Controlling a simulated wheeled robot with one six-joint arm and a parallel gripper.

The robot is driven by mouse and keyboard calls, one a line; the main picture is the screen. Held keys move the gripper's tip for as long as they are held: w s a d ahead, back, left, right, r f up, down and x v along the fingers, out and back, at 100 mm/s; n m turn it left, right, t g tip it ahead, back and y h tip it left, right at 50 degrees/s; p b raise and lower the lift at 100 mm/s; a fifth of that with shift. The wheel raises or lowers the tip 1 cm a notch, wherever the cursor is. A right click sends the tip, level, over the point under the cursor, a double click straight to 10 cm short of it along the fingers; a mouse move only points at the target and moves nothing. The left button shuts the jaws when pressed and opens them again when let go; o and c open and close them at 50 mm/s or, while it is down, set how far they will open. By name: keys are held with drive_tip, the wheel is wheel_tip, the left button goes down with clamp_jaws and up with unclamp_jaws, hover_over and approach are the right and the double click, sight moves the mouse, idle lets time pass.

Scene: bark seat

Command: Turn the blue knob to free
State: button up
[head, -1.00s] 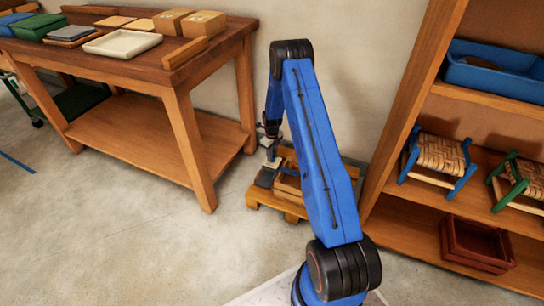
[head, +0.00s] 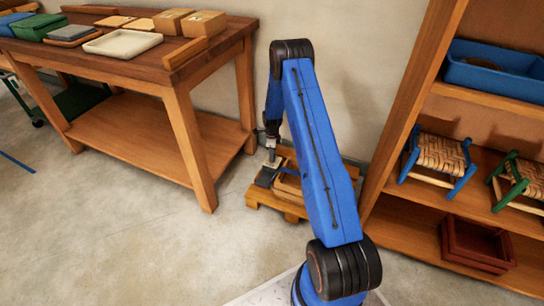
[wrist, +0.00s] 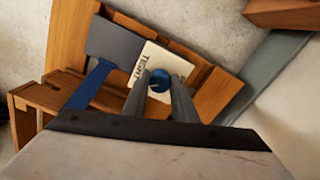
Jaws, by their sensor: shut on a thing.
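The blue knob (wrist: 159,80) sits on a cream plate (wrist: 150,57) that bears the word "TIGHT". In the wrist view my gripper (wrist: 160,88) has its two grey fingers around the knob, shut on it from either side. Only the knob's round top shows between the fingertips. The word "FREE" is not visible. In the head view my gripper (head: 271,156) points down at the low wooden stand (head: 291,208), and the knob is too small to make out there.
A dark grey plate (wrist: 115,45) and a blue strip (wrist: 91,84) lie beside the cream plate. A wooden workbench (head: 186,130) stands to the left and a shelf unit (head: 398,110) to the right. The floor in front is open.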

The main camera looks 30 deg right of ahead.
drive_tip(key=n, duration=1.1)
drive_tip(key=shift+s, duration=0.1)
drive_tip(key=n, duration=0.3)
drive_tip(key=shift+n, duration=0.3)
drive_tip(key=n, duration=0.3)
drive_tip(key=shift+n, duration=0.3)
drive_tip(key=n, duration=0.3)
drive_tip(key=shift+n, duration=0.4)
drive_tip(key=n, duration=0.6)
drive_tip(key=shift+d, duration=0.15)
drive_tip(key=shift+n, duration=0.4)
drive_tip(key=o, duration=1)
